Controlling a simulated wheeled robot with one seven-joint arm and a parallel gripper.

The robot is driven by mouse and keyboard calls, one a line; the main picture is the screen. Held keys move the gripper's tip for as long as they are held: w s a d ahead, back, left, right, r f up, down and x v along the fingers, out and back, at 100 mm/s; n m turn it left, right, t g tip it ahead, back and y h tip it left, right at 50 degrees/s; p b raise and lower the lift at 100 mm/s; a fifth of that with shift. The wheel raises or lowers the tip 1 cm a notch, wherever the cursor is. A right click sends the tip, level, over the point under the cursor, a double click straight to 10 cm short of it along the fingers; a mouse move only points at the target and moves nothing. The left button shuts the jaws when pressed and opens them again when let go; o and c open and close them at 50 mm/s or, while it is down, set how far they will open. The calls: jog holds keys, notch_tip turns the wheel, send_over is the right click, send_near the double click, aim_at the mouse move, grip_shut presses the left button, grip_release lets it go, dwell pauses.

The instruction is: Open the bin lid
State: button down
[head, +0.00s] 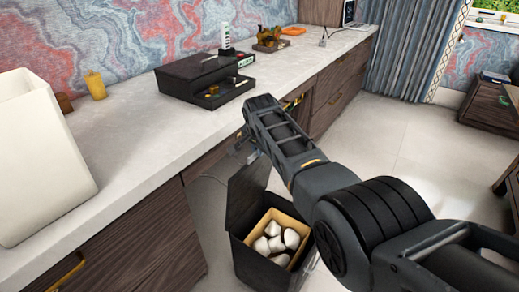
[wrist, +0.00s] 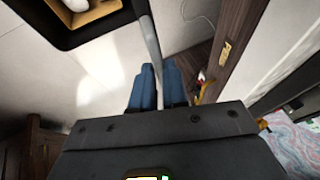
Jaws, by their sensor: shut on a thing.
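The dark bin (head: 243,258) stands on the floor beside the drawers, with white rounded items in its tan inner liner. Its dark lid (head: 245,193) is raised, standing steeply up from the rim. In the wrist view the bin's opening shows at the top left, and the lid appears nearly edge-on as a narrow grey strip (wrist: 149,38). My gripper (wrist: 158,68) is shut on the lid, the strip running between its two blue fingers. In the head view my arm reaches over the bin, and the fingertips are hard to make out near the lid's top.
A long wooden cabinet with a pale top (head: 135,140) runs along the left, close to the bin and my arm. A black organizer (head: 205,80) and a white container (head: 38,160) stand on it. The floor (head: 400,140) to the right is open.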

jog(key=shift+w+a+r, duration=0.15)
jog(key=shift+w+r, duration=0.1)
jog(key=shift+r, duration=0.25)
dwell(0.3)
jog(key=c, duration=1.5)
grip_release()
jog(key=shift+c, duration=0.2)
jog(key=o, duration=0.3)
jog(key=shift+s+f, duration=0.2)
jog(key=shift+f, duration=0.05)
jog(key=shift+o, duration=0.2)
jog(key=shift+r, duration=0.15)
jog(key=shift+s+r+p, duration=0.1)
jog(key=shift+r+p, duration=0.35)
jog(key=shift+p, duration=0.3)
jog(key=a+p+v, duration=0.1)
jog(key=p+v, duration=0.6)
jog(key=p, duration=0.3)
jog(key=shift+r+p, duration=0.35)
jog(key=shift+r, duration=0.15)
jog(key=shift+a+f, duration=0.1)
jog(key=v, duration=0.7)
jog(key=shift+r+p, duration=0.4)
jog(key=shift+p, duration=0.05)
